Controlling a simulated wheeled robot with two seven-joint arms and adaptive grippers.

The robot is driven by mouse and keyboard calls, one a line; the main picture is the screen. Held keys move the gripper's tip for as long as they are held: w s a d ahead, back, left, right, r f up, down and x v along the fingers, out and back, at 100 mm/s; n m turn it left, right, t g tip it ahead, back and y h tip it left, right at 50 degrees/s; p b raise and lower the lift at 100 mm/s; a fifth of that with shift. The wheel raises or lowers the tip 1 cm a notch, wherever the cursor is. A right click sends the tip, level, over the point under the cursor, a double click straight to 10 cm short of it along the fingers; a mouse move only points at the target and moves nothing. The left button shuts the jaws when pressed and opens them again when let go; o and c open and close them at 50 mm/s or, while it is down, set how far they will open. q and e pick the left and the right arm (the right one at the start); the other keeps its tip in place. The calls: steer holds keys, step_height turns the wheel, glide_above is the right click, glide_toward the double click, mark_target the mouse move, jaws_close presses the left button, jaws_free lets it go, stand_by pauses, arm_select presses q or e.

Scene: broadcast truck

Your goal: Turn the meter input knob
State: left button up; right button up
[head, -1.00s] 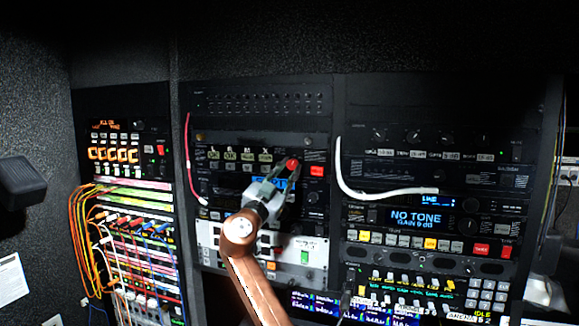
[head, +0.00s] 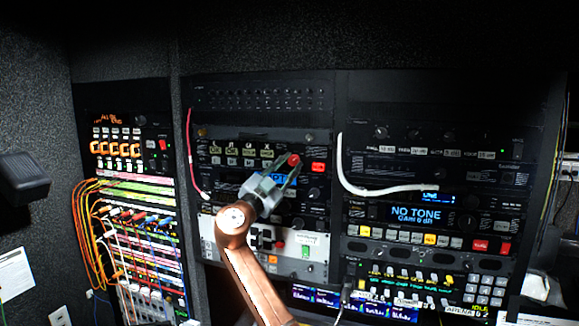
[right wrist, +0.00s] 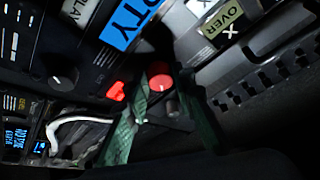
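I cannot tell for certain which control is the meter input knob. My right gripper (head: 280,180) is at the middle rack, in front of the unit with a blue display. Its fingertips are by a red round-topped control (head: 293,160). In the right wrist view, the green fingers (right wrist: 157,112) stand on either side of this red control (right wrist: 160,82); I cannot tell whether they touch it. A dark knob with a white pointer (right wrist: 63,80) is left of the fingers. Another dark knob (head: 470,222) is on the NO TONE unit. My left gripper is not in view.
A lit red square button (head: 318,168) is close to the right of the fingertips. A white cable (head: 345,170) hangs on the right rack and a red cable (head: 190,150) on the middle one. Orange patch cables (head: 88,225) bunch at the left.

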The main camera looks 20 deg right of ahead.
steer(key=o, duration=0.4)
steer(key=v, duration=1.2)
steer(key=shift+f, duration=0.15)
